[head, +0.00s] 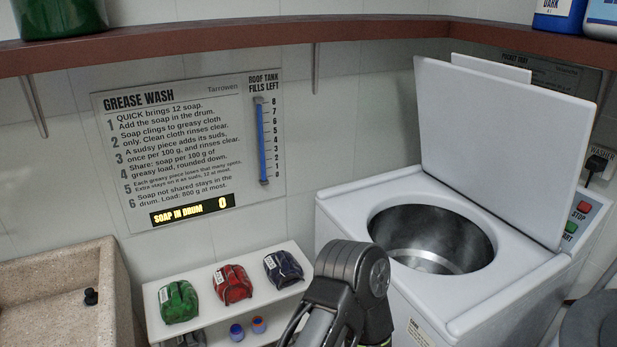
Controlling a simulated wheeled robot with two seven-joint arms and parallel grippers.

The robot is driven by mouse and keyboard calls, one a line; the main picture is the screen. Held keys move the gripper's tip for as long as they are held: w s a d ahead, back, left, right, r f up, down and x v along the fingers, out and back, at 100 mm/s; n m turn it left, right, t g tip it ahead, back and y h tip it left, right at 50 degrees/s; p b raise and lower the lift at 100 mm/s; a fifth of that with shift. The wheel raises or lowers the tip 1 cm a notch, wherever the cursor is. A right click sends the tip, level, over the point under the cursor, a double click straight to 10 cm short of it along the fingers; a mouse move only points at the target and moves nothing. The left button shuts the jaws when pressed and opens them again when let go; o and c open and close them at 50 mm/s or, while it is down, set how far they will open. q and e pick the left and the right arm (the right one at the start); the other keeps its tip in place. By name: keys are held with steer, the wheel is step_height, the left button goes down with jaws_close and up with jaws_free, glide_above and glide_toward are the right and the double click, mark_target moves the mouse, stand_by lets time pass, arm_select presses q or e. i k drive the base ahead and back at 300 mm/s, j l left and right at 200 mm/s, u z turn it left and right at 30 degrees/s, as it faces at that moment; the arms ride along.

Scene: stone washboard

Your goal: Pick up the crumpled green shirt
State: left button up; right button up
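The crumpled green shirt (179,302) lies as a compact bundle with a white tag at the left end of a white shelf's top (207,276). A crumpled red cloth (233,284) and a dark navy cloth (284,268) lie to its right in a row, with small gaps between them. A dark jointed link of one of my arms rises at the lower middle, right of the shelf. Neither of my grippers can be made out in the head view. Nothing is seen touching the green shirt.
A white washer (460,285) stands right with its lid (500,150) up; its drum (430,240) looks empty. A stone basin (75,270) is at left. Blue and red-capped small items (247,328) sit on the lower shelf. A brown ledge (250,37) crosses above.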

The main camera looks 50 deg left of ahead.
mark_target(177, 300)
steer(key=k+u, duration=0.15)
steer(key=u, duration=2.3)
steer(key=i+l+z, duration=0.3)
steer(key=i, duration=0.15)
steer(key=i+l+z, duration=0.1)
steer(key=i+z, duration=0.15)
steer(key=i, duration=0.15)
